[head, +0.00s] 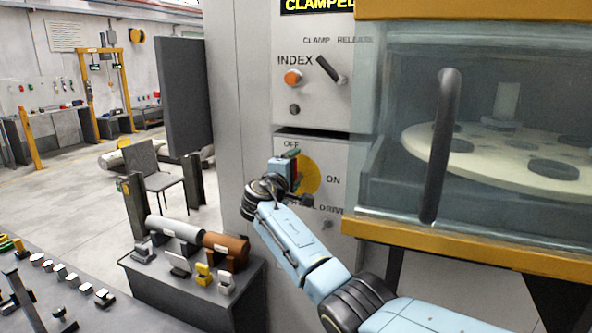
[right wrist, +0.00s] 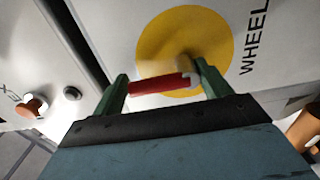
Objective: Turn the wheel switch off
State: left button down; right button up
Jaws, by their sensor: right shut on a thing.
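The wheel switch is a red handle (right wrist: 150,85) on a yellow disc (head: 311,180), on a light panel marked OFF above, ON at the right and, partly hidden, a drive label below. My right gripper (head: 293,160) is at the disc's left side, with its wrist covering part of it. In the right wrist view the two green fingers (right wrist: 163,87) stand at either end of the red handle, shut on it, with the yellow disc (right wrist: 190,30) behind. Which mark the handle points to is hard to tell. My left gripper is not in view.
Above is another panel with an orange button (head: 293,77) and a black clamp lever (head: 331,70). At the right, a glass door with a dark vertical handle (head: 440,145) covers a round table (head: 480,150). A dark bench (head: 185,290) holds cylinders at lower left.

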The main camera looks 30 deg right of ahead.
jog(key=shift+r, duration=0.25)
jog(key=o, duration=1.3)
jog(key=shift+f, duration=0.1)
jog(key=shift+c, duration=0.2)
jog(key=b+v, duration=0.2)
jog(key=v, duration=1.1)
jog(key=shift+s+a, duration=0.1)
